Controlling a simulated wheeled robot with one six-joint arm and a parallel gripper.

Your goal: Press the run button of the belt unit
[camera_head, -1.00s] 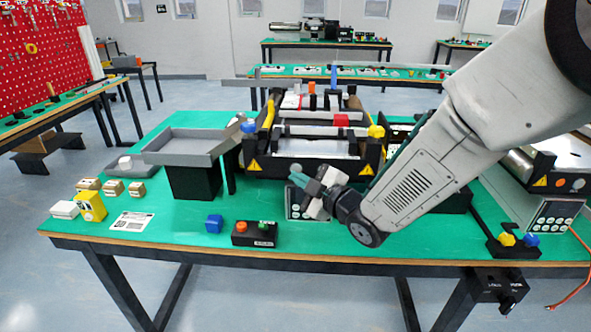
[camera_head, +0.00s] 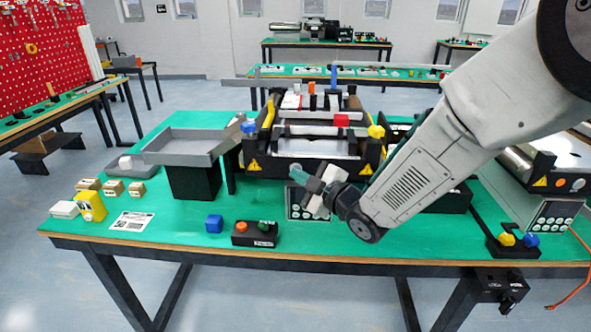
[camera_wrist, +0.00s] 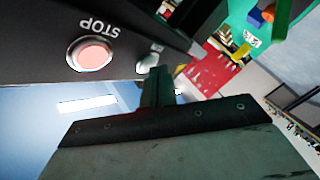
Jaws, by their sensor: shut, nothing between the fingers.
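The belt unit (camera_head: 315,168) stands on the green table, its dark front face towards me. In the wrist view a dark panel (camera_wrist: 30,50) carries a red button (camera_wrist: 90,54) marked STOP, upside down in the picture. Beside it is a smaller pale greenish button (camera_wrist: 148,62), its label mostly unreadable. My gripper (camera_head: 298,174) is shut and empty in front of the belt unit's face; its fingertips (camera_wrist: 158,75) show in the wrist view right beside the pale button and partly cover that area. I cannot tell whether they touch it. In the head view my gripper hides these buttons.
A grey tray (camera_head: 180,150) stands left of the belt unit. A keypad (camera_head: 300,205) sits below my gripper. Another belt unit (camera_head: 540,165) is at right.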

